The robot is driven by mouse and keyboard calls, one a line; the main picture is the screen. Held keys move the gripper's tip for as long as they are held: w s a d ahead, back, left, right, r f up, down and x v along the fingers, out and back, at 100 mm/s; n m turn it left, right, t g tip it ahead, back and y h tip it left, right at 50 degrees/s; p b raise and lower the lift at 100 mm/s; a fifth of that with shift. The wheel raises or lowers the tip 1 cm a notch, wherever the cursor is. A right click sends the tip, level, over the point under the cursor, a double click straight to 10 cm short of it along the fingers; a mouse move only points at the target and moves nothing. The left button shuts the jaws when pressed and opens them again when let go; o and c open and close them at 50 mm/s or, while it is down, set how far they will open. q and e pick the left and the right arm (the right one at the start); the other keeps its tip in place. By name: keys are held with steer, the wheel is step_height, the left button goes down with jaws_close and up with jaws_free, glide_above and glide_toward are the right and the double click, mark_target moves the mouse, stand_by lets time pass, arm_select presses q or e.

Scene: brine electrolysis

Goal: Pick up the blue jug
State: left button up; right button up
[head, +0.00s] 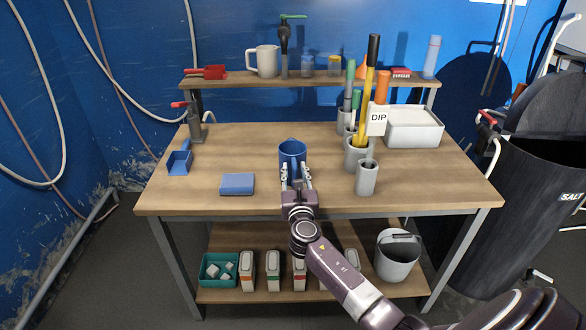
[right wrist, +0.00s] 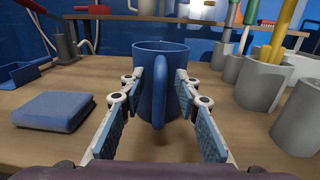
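The blue jug (head: 292,152) stands upright on the wooden workbench (head: 240,150), near its middle. In the right wrist view the jug (right wrist: 145,61) has its handle (right wrist: 159,100) turned towards my right gripper. My right gripper (head: 297,178) is at the near side of the jug, low over the bench. Its fingers (right wrist: 160,88) are apart, one on each side of the handle, with gaps visible between them and the handle. My left gripper is not in view.
A blue block-like pad (head: 237,184) lies left of the gripper. Grey cylindrical holders (head: 367,178) with coloured rods stand to the right, one behind a "DIP" sign (head: 377,119). A white box (head: 414,128) is at the back right. A raised shelf (head: 235,80) runs along the back.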

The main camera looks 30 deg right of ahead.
jaws_close()
